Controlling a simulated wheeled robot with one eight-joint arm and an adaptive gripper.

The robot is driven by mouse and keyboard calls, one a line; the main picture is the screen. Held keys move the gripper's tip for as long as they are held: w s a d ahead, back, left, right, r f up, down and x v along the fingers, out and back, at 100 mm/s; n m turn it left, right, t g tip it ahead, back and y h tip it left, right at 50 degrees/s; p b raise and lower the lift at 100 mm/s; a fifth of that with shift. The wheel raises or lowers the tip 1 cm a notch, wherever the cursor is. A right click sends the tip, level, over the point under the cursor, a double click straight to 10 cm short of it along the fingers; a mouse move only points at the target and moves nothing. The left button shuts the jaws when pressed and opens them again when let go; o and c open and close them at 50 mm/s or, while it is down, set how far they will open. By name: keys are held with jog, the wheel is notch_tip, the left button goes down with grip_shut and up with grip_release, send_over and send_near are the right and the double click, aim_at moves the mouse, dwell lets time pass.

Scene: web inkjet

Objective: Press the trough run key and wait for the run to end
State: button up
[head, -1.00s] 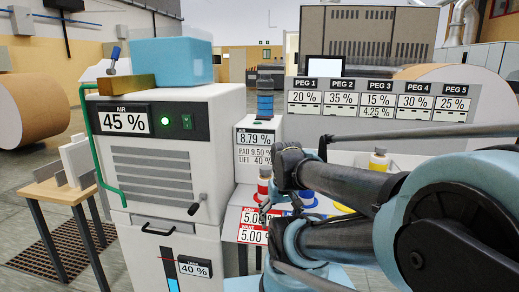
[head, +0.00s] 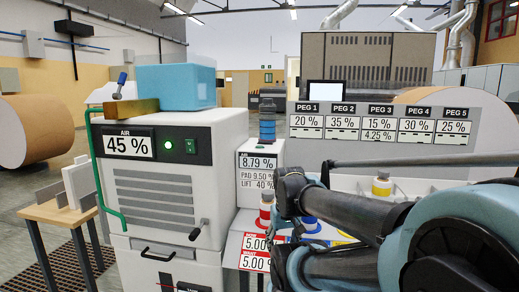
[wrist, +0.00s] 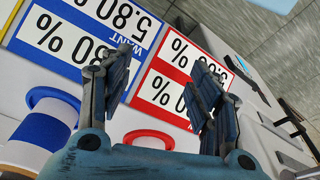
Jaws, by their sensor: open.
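No key marked as trough run is legible. On the white cabinet (head: 175,205) at left in the head view, a round green lamp (head: 168,145) glows beside a small green switch (head: 190,146). My gripper, mostly behind my arm in the head view, shows in the wrist view (wrist: 162,68) with its two fingers apart and nothing between them. It is above the sloping panel with a blue-framed label (wrist: 85,40) and a red-framed label (wrist: 178,90). In the head view the red labels (head: 255,250) read 5.00 %.
A blue-capped bottle (wrist: 50,118) and a red ring cap (wrist: 150,138) sit close to the fingers. A yellow-capped bottle (head: 381,185) stands behind my arm. A small white screen (head: 326,94) tops the grey panel with peg readouts. A wooden table (head: 70,215) stands at left.

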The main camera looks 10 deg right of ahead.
grip_shut()
dwell(1.1)
